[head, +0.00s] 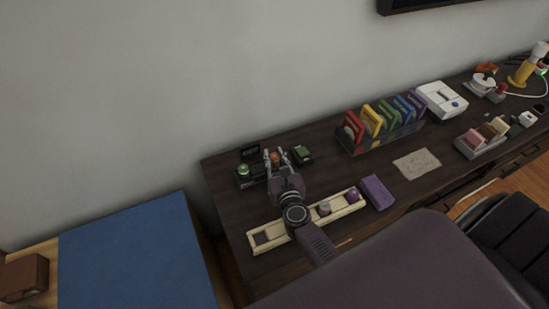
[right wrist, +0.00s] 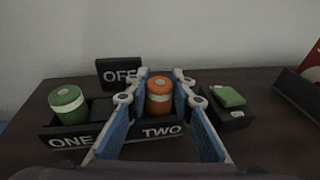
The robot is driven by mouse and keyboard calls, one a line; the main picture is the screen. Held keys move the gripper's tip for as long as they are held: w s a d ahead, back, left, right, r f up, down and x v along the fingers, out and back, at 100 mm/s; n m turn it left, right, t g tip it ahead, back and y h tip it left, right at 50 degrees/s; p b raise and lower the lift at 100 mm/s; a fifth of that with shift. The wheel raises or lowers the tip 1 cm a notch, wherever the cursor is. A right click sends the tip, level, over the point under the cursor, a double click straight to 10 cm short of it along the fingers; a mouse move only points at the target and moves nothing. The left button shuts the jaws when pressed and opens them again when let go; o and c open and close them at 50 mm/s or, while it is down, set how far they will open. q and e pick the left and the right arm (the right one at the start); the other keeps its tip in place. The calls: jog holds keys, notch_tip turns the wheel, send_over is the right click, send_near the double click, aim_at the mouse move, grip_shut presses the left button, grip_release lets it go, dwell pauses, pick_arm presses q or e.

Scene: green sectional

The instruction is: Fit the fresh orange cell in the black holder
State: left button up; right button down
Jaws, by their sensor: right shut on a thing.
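The orange cell (right wrist: 160,97), with a pale band, is upright between the fingers of my right gripper (head: 276,156), which is shut on it. It also shows in the head view (head: 275,158). The black holder (right wrist: 106,136) is at the far left of the desk, with slots labelled ONE and TWO. The cell is at slot TWO; its lower end is partly hidden, so I cannot tell whether it is seated. A green cell (right wrist: 68,104) stands in slot ONE. My left gripper is not in view.
An OFF sign (right wrist: 119,74) stands behind the holder. A small black box with a green block (right wrist: 228,96) is to its right. A cream tray (head: 270,236) with a grey piece and a purple ball lies in front, beside a purple block (head: 377,192). A rack of coloured cases is further right.

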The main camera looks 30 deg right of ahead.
jog(key=shift+f+b, duration=0.25)
jog(key=shift+b, duration=0.05)
jog(key=c, duration=1.7)
grip_release()
jog(key=shift+r, duration=0.1)
jog(key=shift+s+r+p, duration=0.1)
jog(key=shift+r+p, duration=0.15)
jog(key=shift+p, duration=0.15)
jog(key=b+v, duration=0.1)
jog(key=v, duration=1)
jog(key=shift+f, duration=0.15)
jog(key=shift+s+a+r, duration=0.15)
jog(key=shift+s+r, duration=0.05)
jog(key=shift+s, duration=0.25)
jog(key=shift+f, duration=0.1)
